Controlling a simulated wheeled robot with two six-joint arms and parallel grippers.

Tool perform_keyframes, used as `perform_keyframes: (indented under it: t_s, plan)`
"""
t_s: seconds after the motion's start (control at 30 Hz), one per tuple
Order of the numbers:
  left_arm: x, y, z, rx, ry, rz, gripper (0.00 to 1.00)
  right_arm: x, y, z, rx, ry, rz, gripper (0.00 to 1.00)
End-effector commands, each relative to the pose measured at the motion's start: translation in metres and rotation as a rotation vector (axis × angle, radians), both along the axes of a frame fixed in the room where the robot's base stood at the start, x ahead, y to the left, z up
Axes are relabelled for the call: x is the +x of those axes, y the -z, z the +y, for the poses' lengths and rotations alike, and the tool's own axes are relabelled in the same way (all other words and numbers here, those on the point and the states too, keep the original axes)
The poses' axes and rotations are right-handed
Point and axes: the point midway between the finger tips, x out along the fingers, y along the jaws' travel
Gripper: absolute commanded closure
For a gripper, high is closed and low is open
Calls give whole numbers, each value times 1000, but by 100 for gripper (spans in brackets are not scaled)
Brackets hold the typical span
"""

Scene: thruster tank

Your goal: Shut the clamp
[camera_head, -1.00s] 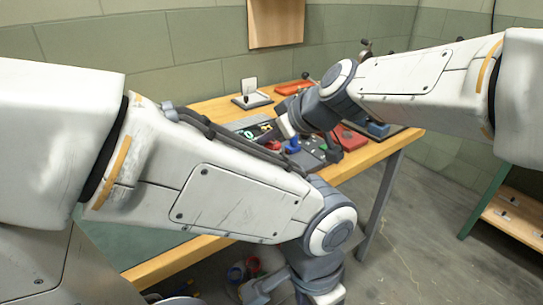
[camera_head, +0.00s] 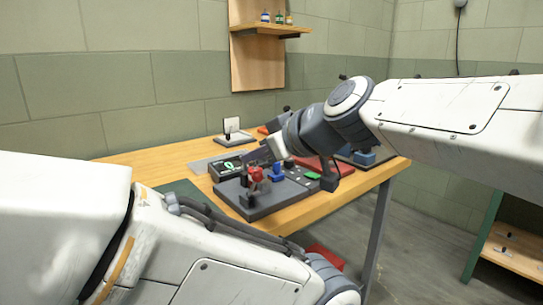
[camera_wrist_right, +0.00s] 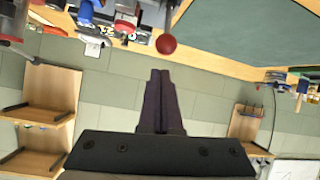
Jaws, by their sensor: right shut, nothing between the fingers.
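A dark grey board (camera_head: 270,206) lies on the wooden table and carries a red ball knob (camera_head: 256,173), a blue part (camera_head: 278,173) and a green button (camera_head: 312,175). The red ball also shows in the right wrist view (camera_wrist_right: 166,44), just beyond my fingertips. It looks like a clamp's handle knob, but the clamp's jaws and whether it is open cannot be made out. My right gripper (camera_head: 250,160) reaches in from the right over the board, close to the red ball. In the right wrist view its fingers (camera_wrist_right: 160,74) are shut and empty. My left gripper is out of view.
A small stand with a white card (camera_head: 231,127) is at the table's back. A red tray (camera_head: 320,164) and a blue block (camera_head: 364,158) lie right of the board. A wall shelf (camera_head: 270,29) holds small bottles. The table's left part (camera_head: 150,165) looks fairly clear.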

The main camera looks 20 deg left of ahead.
Motion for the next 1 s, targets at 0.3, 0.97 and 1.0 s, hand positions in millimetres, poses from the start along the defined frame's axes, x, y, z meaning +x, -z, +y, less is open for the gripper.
perform_keyframes:
  t_s: [0.3, 0.97, 1.0]
  plan:
    - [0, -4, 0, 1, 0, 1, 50, 0, -7, 0, -1, 0, 0, 100]
    - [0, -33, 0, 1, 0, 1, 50, -6, -51, -14, 2, 17, -3, 100]
    - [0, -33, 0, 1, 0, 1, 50, -10, -55, -21, 2, 17, -3, 100]
